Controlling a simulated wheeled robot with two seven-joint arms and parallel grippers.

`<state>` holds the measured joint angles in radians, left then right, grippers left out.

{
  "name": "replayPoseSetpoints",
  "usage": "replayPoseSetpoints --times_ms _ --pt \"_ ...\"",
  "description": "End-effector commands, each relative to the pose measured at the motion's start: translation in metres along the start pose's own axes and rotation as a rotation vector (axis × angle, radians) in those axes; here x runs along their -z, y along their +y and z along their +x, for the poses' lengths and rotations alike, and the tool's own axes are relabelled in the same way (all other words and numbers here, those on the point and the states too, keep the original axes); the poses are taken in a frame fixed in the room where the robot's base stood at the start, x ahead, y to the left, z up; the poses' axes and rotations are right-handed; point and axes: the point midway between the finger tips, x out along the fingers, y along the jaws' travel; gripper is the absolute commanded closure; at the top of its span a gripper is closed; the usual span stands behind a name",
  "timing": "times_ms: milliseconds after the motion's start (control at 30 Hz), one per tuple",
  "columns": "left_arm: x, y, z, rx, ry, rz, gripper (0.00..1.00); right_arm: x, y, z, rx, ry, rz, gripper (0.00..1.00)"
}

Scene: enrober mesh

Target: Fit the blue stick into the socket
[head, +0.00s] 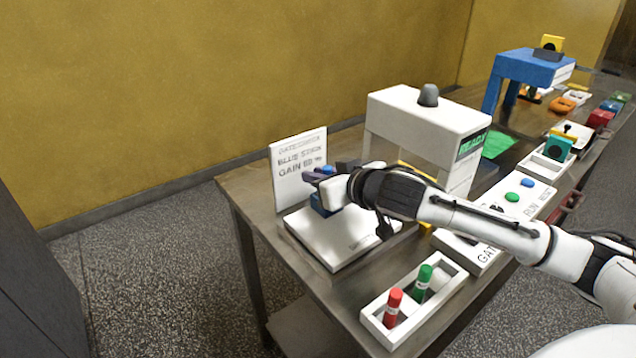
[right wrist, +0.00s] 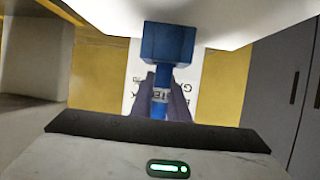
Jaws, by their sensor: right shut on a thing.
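My right gripper (head: 322,172) is over the white socket base (head: 338,258) at the near end of the table. In the right wrist view its two dark fingers (right wrist: 160,98) are shut on the blue stick (right wrist: 160,94), which has a white label band. The blue socket block (head: 320,206) stands on the base below the gripper. In the right wrist view the block (right wrist: 168,42) lies straight beyond the stick, and the stick's end meets its face. I cannot tell how deep the stick sits. My left gripper is not in view.
A white sign (head: 299,165) stands behind the base. A white gate (head: 430,118) with a green READY panel is to its right. A white tray (head: 372,316) holds a red stick (head: 392,308) and a green stick (head: 421,284). A button panel (head: 527,196) lies farther right.

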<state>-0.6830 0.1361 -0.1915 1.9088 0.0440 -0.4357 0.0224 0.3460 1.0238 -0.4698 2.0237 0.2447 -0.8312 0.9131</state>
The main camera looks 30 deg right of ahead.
Motion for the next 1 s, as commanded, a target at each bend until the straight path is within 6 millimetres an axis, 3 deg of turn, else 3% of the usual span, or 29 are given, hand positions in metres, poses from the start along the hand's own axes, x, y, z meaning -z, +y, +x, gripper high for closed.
replayPoseSetpoints --times_ms 100,433,467,567,1000 --pt "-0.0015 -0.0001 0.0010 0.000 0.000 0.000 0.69 -0.0139 0.0000 0.0054 0.000 -0.002 0.000 1.00" --pt "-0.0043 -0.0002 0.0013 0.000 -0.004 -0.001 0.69 -0.0165 0.0000 0.0066 0.000 0.000 0.000 1.00" --pt "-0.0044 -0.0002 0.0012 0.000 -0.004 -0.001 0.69 -0.0165 0.0001 0.0067 0.000 0.000 0.000 0.84" --pt "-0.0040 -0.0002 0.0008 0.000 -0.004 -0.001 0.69 -0.0157 0.0001 0.0064 0.000 0.000 0.000 0.67" --pt "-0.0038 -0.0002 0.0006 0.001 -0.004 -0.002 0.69 -0.0144 0.0007 -0.0023 -0.001 -0.002 -0.001 0.67"
